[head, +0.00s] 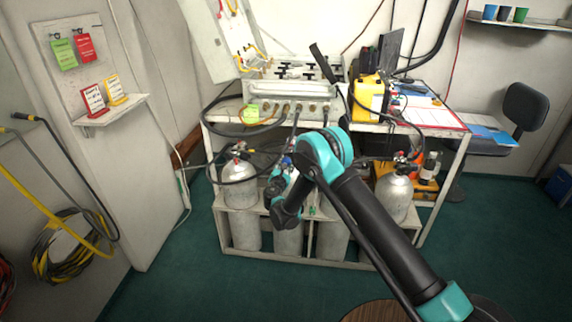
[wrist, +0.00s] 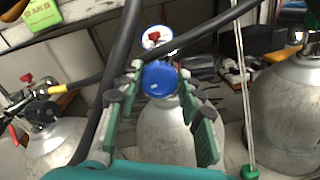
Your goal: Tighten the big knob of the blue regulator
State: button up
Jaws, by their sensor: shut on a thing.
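The big blue knob (wrist: 160,78) of the regulator faces the wrist camera, in front of a grey cylinder (wrist: 165,135). A pressure gauge (wrist: 157,38) with a red part shows just behind and above it. My gripper (wrist: 160,84) has one green finger on each side of the knob, shut on it. In the head view my arm covers most of the regulator. Only a small blue patch (head: 287,160) shows beside my wrist. The rest of the regulator body is hidden behind the knob.
More cylinders stand in the rack, at left (head: 240,185) and right (head: 393,196). A dark hose (wrist: 122,60) runs close along the left of my fingers, and another crosses above. A thin rod (wrist: 243,90) stands at right. The panel (head: 290,88) and yellow case (head: 369,97) are above.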

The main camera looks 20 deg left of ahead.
jog(key=shift+m, duration=0.5)
jog(key=o, duration=1.1)
jog(key=shift+o, duration=0.2)
jog(key=shift+s, duration=0.1)
jog(key=s+d, duration=0.2)
jog(key=s, duration=0.9)
jog(key=shift+s, duration=0.4)
